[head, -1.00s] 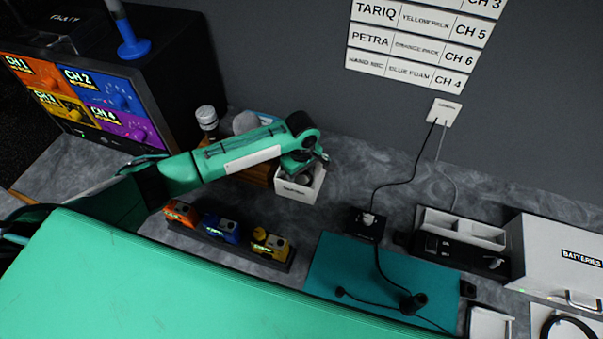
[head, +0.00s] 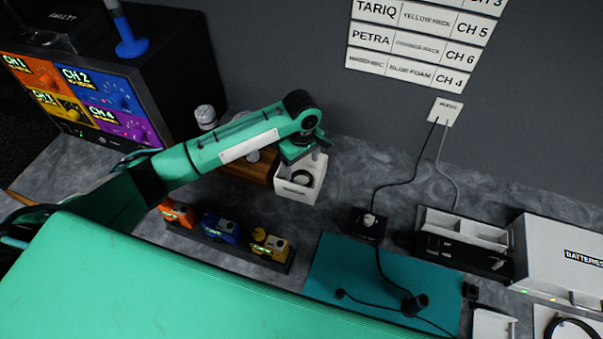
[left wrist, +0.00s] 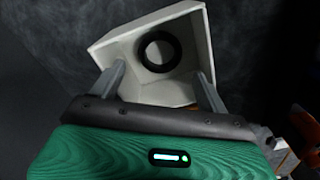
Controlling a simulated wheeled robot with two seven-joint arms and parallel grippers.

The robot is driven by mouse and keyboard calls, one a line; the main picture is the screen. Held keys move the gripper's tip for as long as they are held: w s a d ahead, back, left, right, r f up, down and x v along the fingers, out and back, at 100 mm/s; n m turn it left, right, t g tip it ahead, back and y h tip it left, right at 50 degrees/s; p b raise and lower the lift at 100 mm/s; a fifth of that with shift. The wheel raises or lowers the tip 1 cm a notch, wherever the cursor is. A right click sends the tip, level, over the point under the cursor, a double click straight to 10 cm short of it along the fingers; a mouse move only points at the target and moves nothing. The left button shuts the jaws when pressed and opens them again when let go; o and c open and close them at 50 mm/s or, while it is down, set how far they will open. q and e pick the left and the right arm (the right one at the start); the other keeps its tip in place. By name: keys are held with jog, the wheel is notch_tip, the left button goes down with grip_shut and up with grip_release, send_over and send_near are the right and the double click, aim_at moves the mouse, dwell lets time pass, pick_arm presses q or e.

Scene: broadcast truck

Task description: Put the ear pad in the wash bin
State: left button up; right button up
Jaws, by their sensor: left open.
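The ear pad (left wrist: 159,51) is a black ring lying inside the white wash bin (left wrist: 190,92) in the left wrist view. In the head view the ear pad (head: 302,178) shows as a dark ring in the small white bin (head: 296,193). My left gripper (left wrist: 160,85) is open, its two fingers apart at the near side of the bin, with nothing between them. In the head view the left gripper (head: 305,147) is over the back of the bin and partly hidden by its own wrist. My right gripper is not in view.
A rack with orange, blue and yellow packs (head: 228,236) stands in front of the bin. A wooden box (head: 254,167) is beside the bin on the left. A teal mat (head: 335,266) with a cable lies to the right. A batteries case (head: 556,252) is at far right.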

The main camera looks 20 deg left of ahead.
pick_arm(q)
notch_tip(320, 180, up, 6)
jog(key=shift+b, duration=0.4)
